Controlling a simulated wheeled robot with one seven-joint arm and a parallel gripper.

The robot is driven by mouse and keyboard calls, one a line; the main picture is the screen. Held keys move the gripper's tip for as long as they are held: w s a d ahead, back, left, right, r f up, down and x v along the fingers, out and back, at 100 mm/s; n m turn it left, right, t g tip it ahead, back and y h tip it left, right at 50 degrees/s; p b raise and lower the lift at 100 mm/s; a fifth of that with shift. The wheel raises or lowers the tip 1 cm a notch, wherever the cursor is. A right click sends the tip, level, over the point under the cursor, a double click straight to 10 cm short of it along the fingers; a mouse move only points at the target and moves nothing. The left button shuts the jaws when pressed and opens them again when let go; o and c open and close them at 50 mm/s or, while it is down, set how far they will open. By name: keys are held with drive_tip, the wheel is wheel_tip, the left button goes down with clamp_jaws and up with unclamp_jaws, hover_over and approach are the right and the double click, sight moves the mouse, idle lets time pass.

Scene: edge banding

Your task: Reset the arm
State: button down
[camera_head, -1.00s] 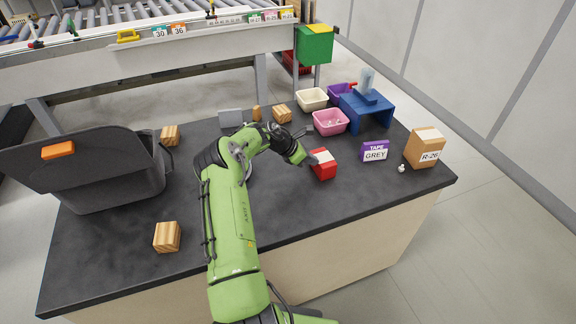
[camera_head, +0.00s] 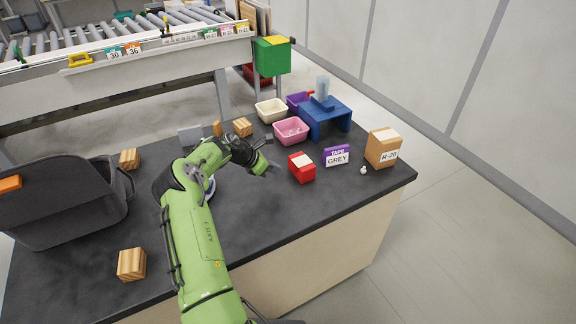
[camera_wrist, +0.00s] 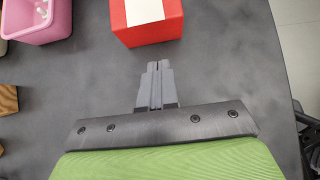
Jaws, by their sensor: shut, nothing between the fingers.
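My green arm reaches up over the dark worktop (camera_head: 240,225) in the head view. My gripper (camera_head: 273,165) is just left of a red box with a white top (camera_head: 301,168). In the wrist view my gripper (camera_wrist: 155,68) has its fingers together with nothing between them. The red box (camera_wrist: 146,22) lies just beyond the fingertips there, with a gap of bare worktop between.
A pink bin (camera_head: 291,132), cream bin (camera_head: 271,111) and blue stand (camera_head: 325,117) are behind. A purple TAPE GREY box (camera_head: 337,156) and cardboard box (camera_head: 382,148) stand right. A dark bin (camera_head: 60,215) and wooden blocks (camera_head: 131,264) are left. The front middle is clear.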

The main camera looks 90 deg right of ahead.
drive_tip(key=v, duration=0.8)
drive_tip(key=shift+r, duration=0.2)
